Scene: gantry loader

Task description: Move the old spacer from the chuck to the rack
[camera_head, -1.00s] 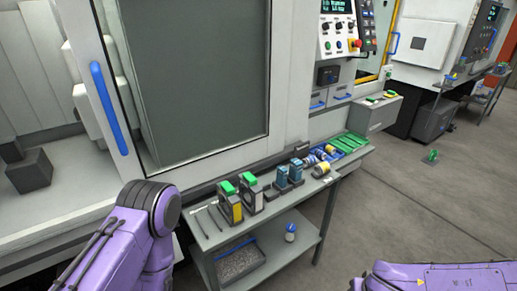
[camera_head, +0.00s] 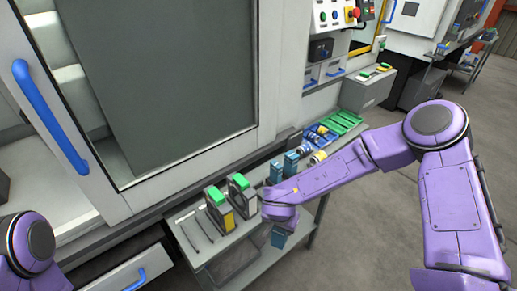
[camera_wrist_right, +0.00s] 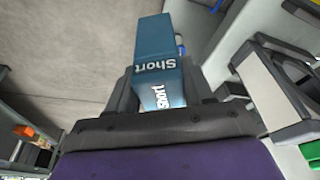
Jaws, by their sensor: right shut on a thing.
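My right gripper (camera_head: 280,222) is at the front edge of the bench, pointing down. It is shut on a blue block marked "Short" (camera_head: 279,239), which hangs below it. In the right wrist view the blue block (camera_wrist_right: 168,50) sits between the dark jaws (camera_wrist_right: 160,98). Two similar blue blocks (camera_head: 276,173) (camera_head: 291,163) stand on the bench just behind the gripper. My left arm shows at the lower left of the head view, but its gripper is out of view. I cannot make out the chuck, and I cannot tell which holder is the rack.
Two green-topped holders (camera_head: 219,208) (camera_head: 242,193) stand on the bench left of my right gripper. A blue tray (camera_head: 318,136) and a green tray (camera_head: 343,122) lie farther right. The machine door with a blue handle (camera_head: 48,115) is at the left. Open floor lies at right.

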